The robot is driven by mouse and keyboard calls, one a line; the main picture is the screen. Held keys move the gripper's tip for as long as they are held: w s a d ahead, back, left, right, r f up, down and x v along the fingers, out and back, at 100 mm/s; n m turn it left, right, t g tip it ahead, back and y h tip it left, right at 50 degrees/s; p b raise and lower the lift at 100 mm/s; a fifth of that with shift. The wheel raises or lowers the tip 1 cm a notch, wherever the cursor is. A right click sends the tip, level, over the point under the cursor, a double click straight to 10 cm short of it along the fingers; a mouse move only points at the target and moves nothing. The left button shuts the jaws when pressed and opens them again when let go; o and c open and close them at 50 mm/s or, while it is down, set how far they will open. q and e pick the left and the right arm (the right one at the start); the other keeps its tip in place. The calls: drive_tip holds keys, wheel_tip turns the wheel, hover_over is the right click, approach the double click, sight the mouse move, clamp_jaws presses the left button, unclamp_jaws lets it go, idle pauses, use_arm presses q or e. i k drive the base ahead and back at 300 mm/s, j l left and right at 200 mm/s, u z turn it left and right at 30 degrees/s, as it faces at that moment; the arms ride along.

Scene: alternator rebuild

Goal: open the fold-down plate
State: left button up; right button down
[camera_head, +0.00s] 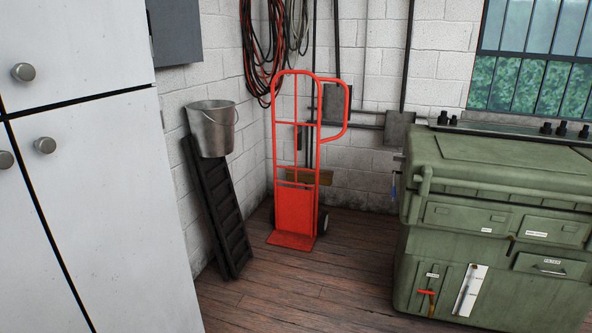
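A red hand truck (296,130) stands upright in the corner of the room. Its red toe plate (291,241) lies flat on the floor at its foot, sticking out to the front. A red upright panel (294,208) fills the lower part of its frame. No label shows which part is the fold-down plate; the toe plate looks like the likeliest one. Neither of my grippers is in view.
The wooden floor (310,290) in front is clear.

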sight(294, 207)
drive_tip(key=i, duration=4.45)
